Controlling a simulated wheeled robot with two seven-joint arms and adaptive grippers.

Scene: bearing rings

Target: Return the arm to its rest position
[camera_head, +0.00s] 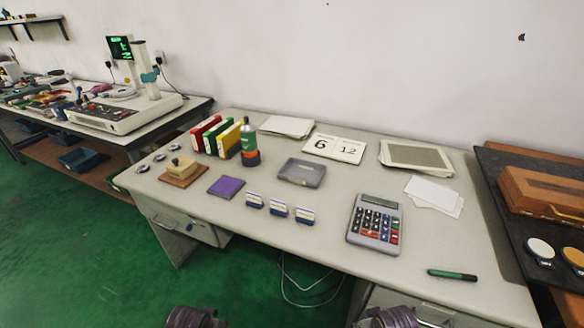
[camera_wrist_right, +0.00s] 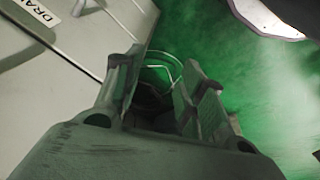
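My right gripper (camera_wrist_right: 160,80) shows in the right wrist view with its two fingers spread apart and nothing between them. It is beside a pale drawer front (camera_wrist_right: 75,65), with green floor behind the fingers. In the head view only dark ribbed parts of my arms show at the bottom edge, below the desk (camera_head: 275,236) front; the left gripper itself is out of view. Several small metal rings (camera_head: 143,168) lie at the left end of the desk, near a wooden block (camera_head: 182,170).
The desk holds a purple pad (camera_head: 226,187), binders (camera_head: 228,138), a green bottle (camera_head: 249,145), a grey box (camera_head: 301,172), small labelled blocks (camera_head: 278,211), a calculator (camera_head: 375,222) and a green pen (camera_head: 452,275). A cable (camera_head: 300,285) hangs below the desk. The floor (camera_head: 90,250) at left is clear.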

